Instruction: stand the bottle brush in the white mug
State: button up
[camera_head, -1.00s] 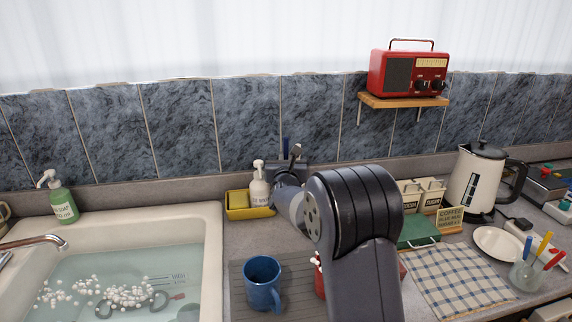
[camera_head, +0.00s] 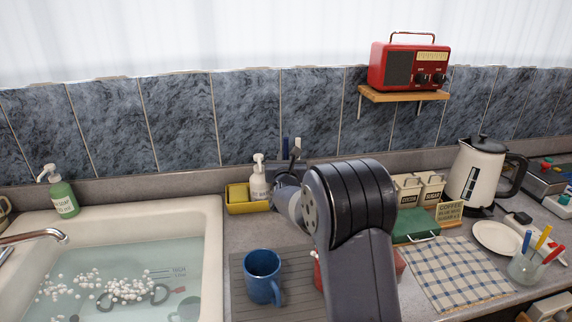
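My gripper (camera_head: 288,166) is at the far end of my dark arm, near the tiled back wall. Its fingers are small and partly hidden by my arm, so I cannot tell whether it is open or shut. Thin upright blue and grey shapes show just behind it; I cannot tell what they are. I cannot make out a bottle brush. No white mug shows clearly. A blue mug (camera_head: 262,272) stands on the grey ribbed mat (camera_head: 240,290), left of my arm. A red object (camera_head: 318,272) is mostly hidden behind my arm.
The water-filled sink (camera_head: 212,240) at left holds white beads and dark submerged items. A soap pump (camera_head: 259,180) and yellow caddy (camera_head: 238,200) stand left of my gripper. A green box (camera_head: 412,226), checked cloth (camera_head: 455,272), white plate (camera_head: 497,238) and kettle (camera_head: 475,180) lie right.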

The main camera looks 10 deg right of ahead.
jog(key=s+a+b, duration=0.2)
jog(key=s+b, duration=0.2)
jog(key=s, duration=0.7)
jog(key=shift+s, duration=0.4)
jog(key=shift+w+a, duration=0.1)
jog(key=w+p, duration=0.1)
jog(key=w, duration=0.2)
jog(key=w+d+p, duration=0.1)
jog(key=w, duration=0.3)
jog(key=w+d+p, duration=0.1)
jog(key=w, duration=0.2)
jog(key=shift+w+r+p, duration=0.1)
jog(key=shift+w+p, duration=0.3)
jog(key=shift+w+d, duration=0.1)
jog(key=shift+w, duration=0.25)
jog(key=shift+w+f, duration=0.1)
jog(key=shift+f, duration=0.2)
jog(key=shift+r, duration=0.25)
jog(key=shift+f, duration=0.1)
